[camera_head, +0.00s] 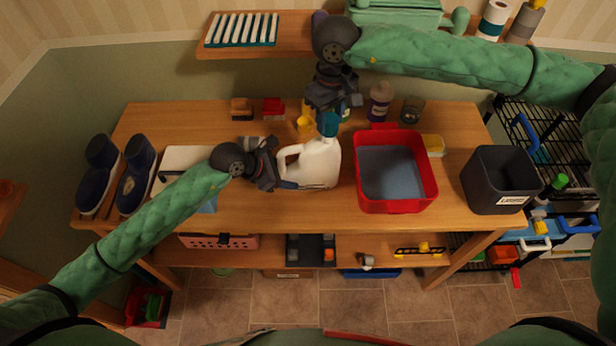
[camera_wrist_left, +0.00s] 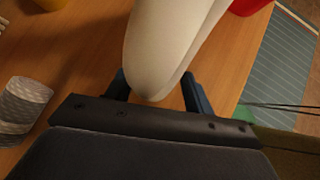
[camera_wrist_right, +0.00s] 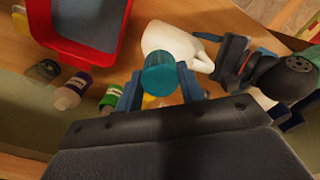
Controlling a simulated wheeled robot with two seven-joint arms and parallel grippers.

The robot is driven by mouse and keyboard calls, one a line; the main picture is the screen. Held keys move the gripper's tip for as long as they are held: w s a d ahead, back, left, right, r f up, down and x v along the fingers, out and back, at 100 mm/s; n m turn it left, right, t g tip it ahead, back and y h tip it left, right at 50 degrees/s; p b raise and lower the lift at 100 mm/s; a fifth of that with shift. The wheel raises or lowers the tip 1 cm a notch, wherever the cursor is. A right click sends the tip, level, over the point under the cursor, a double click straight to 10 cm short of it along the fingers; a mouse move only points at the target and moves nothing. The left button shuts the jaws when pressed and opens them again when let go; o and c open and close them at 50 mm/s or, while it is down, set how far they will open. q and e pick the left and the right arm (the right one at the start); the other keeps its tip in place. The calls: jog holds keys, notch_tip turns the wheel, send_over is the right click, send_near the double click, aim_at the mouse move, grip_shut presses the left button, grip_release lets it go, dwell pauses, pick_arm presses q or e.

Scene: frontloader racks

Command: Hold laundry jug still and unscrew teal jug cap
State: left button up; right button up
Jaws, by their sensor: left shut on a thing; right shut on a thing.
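The white laundry jug (camera_head: 318,165) stands on the wooden table, left of the red bin. My left gripper (camera_head: 285,180) is shut on the jug from its left side. In the left wrist view the white jug body (camera_wrist_left: 168,45) lies between the two fingers (camera_wrist_left: 155,95). The teal jug cap (camera_head: 328,124) is at the top of the jug. My right gripper (camera_head: 328,112) comes from above and is shut on the cap. In the right wrist view the cap (camera_wrist_right: 160,74) sits between the blue fingertips (camera_wrist_right: 160,90). I cannot tell whether the cap is still threaded on.
A red bin (camera_head: 428,190) with a grey-blue bottom stands close right of the jug. A dark bin (camera_head: 495,182) is farther right. Dark blue shoes (camera_head: 135,175) stand at the left.

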aim_at(330, 118)
pick_arm(q)
jog(key=shift+f, duration=0.1)
pick_arm(e)
jog(key=shift+r, duration=2.05)
jog(key=shift+r, duration=0.1)
jog(key=shift+r, duration=0.6)
pick_arm(q)
jog(key=o, duration=1.4)
jog(key=shift+c, duration=0.2)
jog(key=v, duration=0.7)
jog(key=shift+a+r, duration=0.2)
jog(key=shift+r, duration=0.05)
